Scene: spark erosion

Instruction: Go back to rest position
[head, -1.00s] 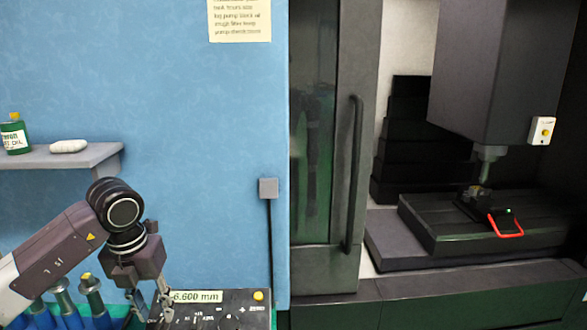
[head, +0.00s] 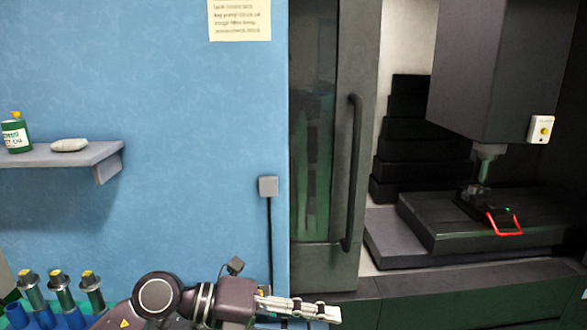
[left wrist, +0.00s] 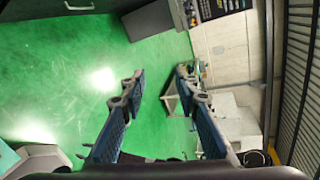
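My left gripper (head: 312,309) is low in the head view, in front of the blue wall and the machine's lower left edge, and points to the right. In the left wrist view its two fingers (left wrist: 160,82) stand apart with nothing between them, so it is open and empty. Behind the gap are green floor and a table-like frame. My left arm's joint (head: 158,297) shows at the bottom of the head view. My right gripper is in neither view.
Several metal holders (head: 60,290) with yellow tops stand in blue sockets at lower left. A shelf (head: 105,163) carries a green bottle (head: 15,135) and a white object (head: 69,145). The machine has a door handle (head: 354,175) and a red-handled item (head: 503,223) on its bed.

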